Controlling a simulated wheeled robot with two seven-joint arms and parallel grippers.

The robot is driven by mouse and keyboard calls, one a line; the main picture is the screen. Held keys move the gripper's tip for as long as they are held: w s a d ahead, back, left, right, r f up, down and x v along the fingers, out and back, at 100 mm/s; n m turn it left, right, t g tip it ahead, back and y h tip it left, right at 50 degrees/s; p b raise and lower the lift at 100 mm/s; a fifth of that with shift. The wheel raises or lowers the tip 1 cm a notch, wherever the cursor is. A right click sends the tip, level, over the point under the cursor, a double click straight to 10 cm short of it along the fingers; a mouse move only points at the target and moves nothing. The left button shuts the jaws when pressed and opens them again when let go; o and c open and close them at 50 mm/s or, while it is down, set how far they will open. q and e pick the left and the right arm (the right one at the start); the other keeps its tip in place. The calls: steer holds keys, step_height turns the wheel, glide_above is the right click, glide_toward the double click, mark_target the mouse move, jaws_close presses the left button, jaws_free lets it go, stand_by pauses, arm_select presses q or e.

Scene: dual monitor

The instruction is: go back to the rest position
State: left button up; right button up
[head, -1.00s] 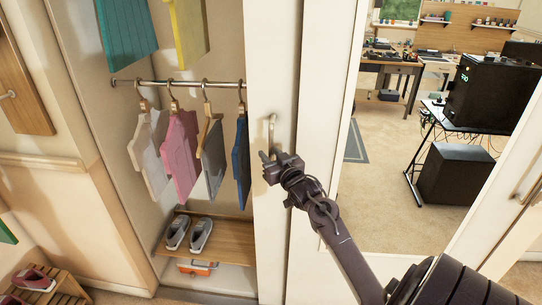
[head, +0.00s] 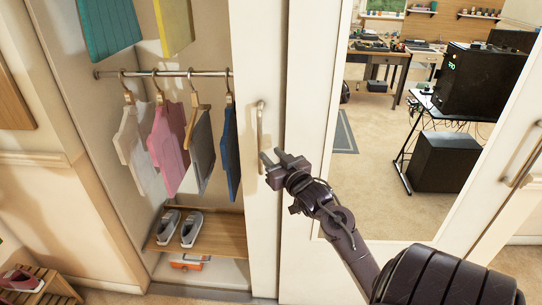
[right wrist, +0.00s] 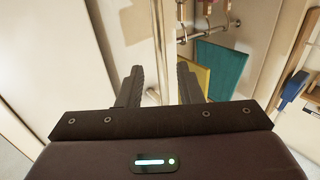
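My right gripper (head: 271,158) is in the middle of the head view, at the lower part of a vertical metal handle (head: 261,120) on the white sliding wardrobe door. In the right wrist view the two dark fingers of the right gripper (right wrist: 160,72) stand apart with nothing clamped between them. A bright vertical bar, apparently the handle (right wrist: 157,40), shows beyond the gap. Whether the fingers touch the handle cannot be told. My left gripper is in neither view.
The open wardrobe on the left holds hanging clothes (head: 168,150) on a rail (head: 190,73) and shoes (head: 180,228) on a wooden shelf (head: 222,240). A mirrored door (head: 400,205) stands right of the handle, reflecting a desk and computer. A shoe rack (head: 45,285) is at lower left.

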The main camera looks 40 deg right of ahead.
stand_by(0.3)
